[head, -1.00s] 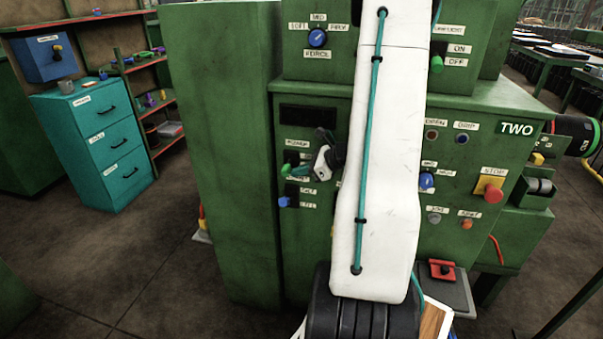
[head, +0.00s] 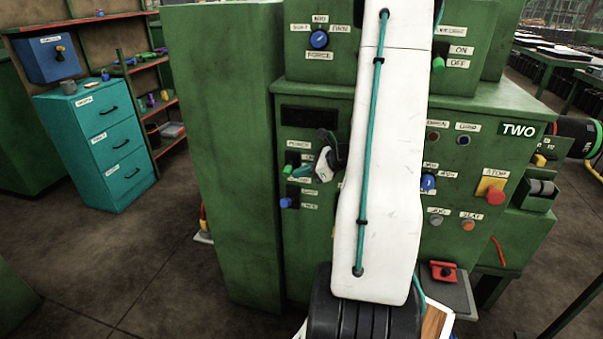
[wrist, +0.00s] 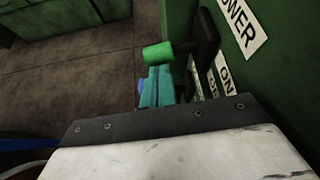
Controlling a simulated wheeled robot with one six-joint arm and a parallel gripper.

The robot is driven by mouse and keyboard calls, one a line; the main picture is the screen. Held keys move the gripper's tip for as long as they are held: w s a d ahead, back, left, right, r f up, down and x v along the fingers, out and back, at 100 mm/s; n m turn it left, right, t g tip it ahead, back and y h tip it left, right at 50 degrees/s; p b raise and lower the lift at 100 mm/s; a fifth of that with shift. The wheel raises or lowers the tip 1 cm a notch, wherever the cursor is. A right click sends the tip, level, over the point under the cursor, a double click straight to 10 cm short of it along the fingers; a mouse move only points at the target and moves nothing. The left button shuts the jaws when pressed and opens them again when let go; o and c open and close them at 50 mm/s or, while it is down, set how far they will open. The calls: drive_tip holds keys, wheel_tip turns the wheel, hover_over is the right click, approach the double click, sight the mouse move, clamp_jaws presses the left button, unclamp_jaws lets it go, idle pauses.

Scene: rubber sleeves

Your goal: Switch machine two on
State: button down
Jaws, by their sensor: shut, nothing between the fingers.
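Machine two is the big green machine (head: 460,205) with a TWO sign (head: 517,130). Its POWER switch (head: 288,169), with a green handle, is on the left of the front panel, left of my arm. In the wrist view the green handle (wrist: 172,52) sticks out from the panel on a dark arm, between the POWER label (wrist: 238,24) and the ON label (wrist: 224,74). My gripper (head: 303,171) is shut and empty, right beside the handle. Its teal fingers (wrist: 158,86) appear just below the handle in the wrist view; I cannot tell whether they touch it.
A blue-knobbed switch (head: 285,202) sits just below. A yellow-backed red STOP button (head: 494,195) and small buttons are to the right. A tall green cabinet (head: 225,150) stands left of the panel. Floor (head: 150,260) is clear further left, before teal drawers (head: 110,150).

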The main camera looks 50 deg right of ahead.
drive_tip(key=shift+w+r, duration=0.1)
idle(0.3)
drive_tip(key=shift+a+r, duration=0.1)
drive_tip(key=shift+r, duration=0.6)
drive_tip(key=shift+s+r, duration=0.1)
drive_tip(key=shift+s, duration=0.1)
drive_tip(key=s+d+r, duration=0.1)
drive_tip(key=s+d, duration=0.4)
drive_tip(key=s, duration=0.8)
drive_tip(key=shift+s+r, duration=0.15)
drive_tip(key=shift+s, duration=0.1)
